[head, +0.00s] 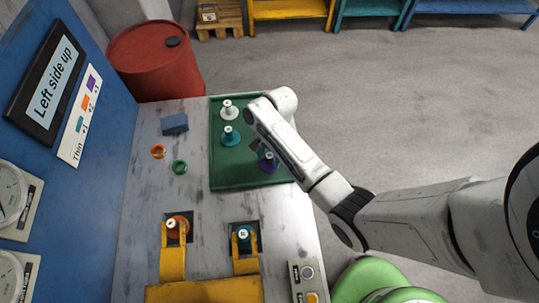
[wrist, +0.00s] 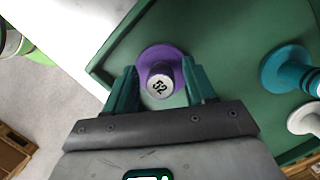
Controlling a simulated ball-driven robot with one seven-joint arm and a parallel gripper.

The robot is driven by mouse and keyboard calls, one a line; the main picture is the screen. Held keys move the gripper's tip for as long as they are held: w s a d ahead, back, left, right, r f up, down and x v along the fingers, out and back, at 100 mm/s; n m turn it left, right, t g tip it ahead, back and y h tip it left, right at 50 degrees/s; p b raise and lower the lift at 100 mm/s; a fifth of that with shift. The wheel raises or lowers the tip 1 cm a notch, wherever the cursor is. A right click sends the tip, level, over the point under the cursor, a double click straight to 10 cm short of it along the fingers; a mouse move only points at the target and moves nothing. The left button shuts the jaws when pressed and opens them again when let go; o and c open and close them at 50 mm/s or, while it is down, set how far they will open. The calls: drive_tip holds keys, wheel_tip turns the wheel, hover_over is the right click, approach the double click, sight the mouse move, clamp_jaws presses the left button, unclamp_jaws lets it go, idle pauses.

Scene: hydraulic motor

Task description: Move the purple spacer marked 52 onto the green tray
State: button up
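The purple spacer marked 52 (head: 268,163) is on the green tray (head: 232,183), near its front right corner in the head view. In the wrist view the purple spacer (wrist: 160,55) stands with its white face and number toward the camera. My gripper (wrist: 160,90) is over it, with one green finger on each side. Gaps show between the fingers and the white-topped stem, so the gripper looks open. In the head view my arm hides most of the gripper (head: 257,146).
A white spacer (head: 229,111) and a teal spacer (head: 230,137) stand on the tray. Orange (head: 178,227) and dark teal (head: 243,237) spacers sit by yellow brackets. Two rings and a blue block (head: 174,123) lie left of the tray. A sign panel borders the left.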

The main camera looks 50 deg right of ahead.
drive_tip(key=shift+r, duration=0.1)
drive_tip(key=p+v, duration=0.3)
drive_tip(key=v, duration=0.9)
drive_tip(key=s+a+f+n+h, duration=0.1)
drive_tip(key=s+a+f+n, duration=0.1)
drive_tip(key=s+a+n, duration=0.6)
drive_tip(key=s+a+r+n+t+h, duration=0.1)
drive_tip(key=s+r+n+h, duration=0.1)
drive_tip(key=s+n, duration=0.5)
drive_tip(key=s+r, duration=0.1)
drive_tip(key=s, duration=0.2)
drive_tip(key=shift+r+t, duration=0.15)
drive_tip(key=shift+t, duration=0.25)
